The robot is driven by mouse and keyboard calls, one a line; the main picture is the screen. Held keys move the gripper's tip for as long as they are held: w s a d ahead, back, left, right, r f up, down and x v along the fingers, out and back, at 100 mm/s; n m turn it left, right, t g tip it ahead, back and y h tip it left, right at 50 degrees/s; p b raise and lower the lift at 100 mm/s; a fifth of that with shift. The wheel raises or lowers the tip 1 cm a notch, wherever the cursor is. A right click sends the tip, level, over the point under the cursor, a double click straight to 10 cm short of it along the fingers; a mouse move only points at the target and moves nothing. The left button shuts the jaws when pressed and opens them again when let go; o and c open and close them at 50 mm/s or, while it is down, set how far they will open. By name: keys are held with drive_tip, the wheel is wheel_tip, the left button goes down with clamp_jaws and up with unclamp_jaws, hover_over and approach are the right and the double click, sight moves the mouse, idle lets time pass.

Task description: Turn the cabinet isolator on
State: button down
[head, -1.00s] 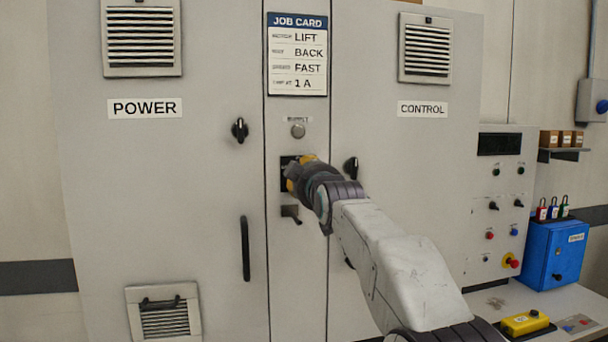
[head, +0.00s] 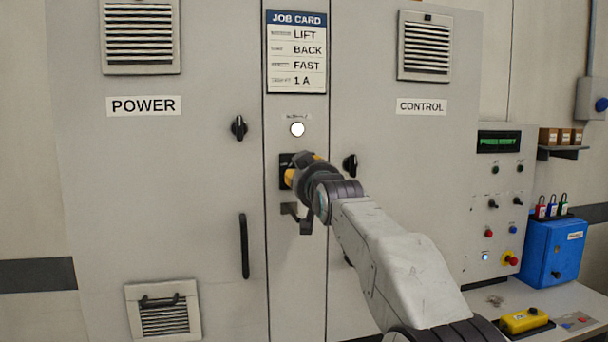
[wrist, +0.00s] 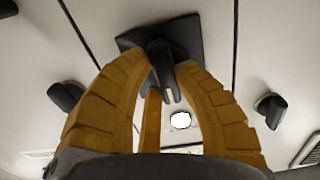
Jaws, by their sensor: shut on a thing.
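The cabinet isolator is a black rotary handle (wrist: 160,62) on a dark square plate (wrist: 188,33), set in the narrow middle panel of the grey cabinet. In the head view its plate (head: 285,160) shows only in part behind my gripper (head: 290,176). My gripper, with yellow fingers, is shut on the handle; in the wrist view the fingers (wrist: 165,78) close around it from both sides. The supply lamp (head: 297,129) above the isolator glows white, and it also shows lit in the wrist view (wrist: 180,120).
Black door knobs (head: 239,128) (head: 350,166) flank the middle panel. A job card (head: 296,52) hangs above. A control panel (head: 490,220) with a lit green display (head: 498,142) stands at right, beside a blue lock box (head: 552,254) and a yellow pendant (head: 525,321) on the bench.

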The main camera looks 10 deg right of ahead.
drive_tip(key=c, duration=0.9)
unclamp_jaws()
drive_tip(key=shift+a, duration=0.1)
drive_tip(key=shift+s, duration=5.95)
drive_tip(key=s+f+g, duration=0.2)
drive_tip(key=f+g, duration=0.1)
drive_tip(key=f, duration=0.6)
drive_tip(key=s+f+g, duration=0.2)
drive_tip(key=f+g, duration=0.2)
drive_tip(key=f, duration=0.4)
drive_tip(key=s+f+g, duration=0.5)
drive_tip(key=s+f, duration=0.5)
drive_tip(key=f, duration=0.3)
drive_tip(key=s+f+g, duration=0.2)
drive_tip(key=s+f, duration=0.3)
drive_tip(key=s, duration=0.4)
drive_tip(key=s+f+g, duration=0.2)
drive_tip(key=s+f, duration=0.2)
drive_tip(key=s, duration=0.6)
drive_tip(key=shift+t, duration=0.7)
drive_tip(key=r+p, duration=0.8)
drive_tip(key=r, duration=0.1)
drive_tip(key=r+p, duration=0.4)
drive_tip(key=r, duration=0.1)
drive_tip(key=shift+w+a+r, duration=0.1)
drive_tip(key=shift+w+a, duration=0.1)
drive_tip(key=shift+w, duration=0.05)
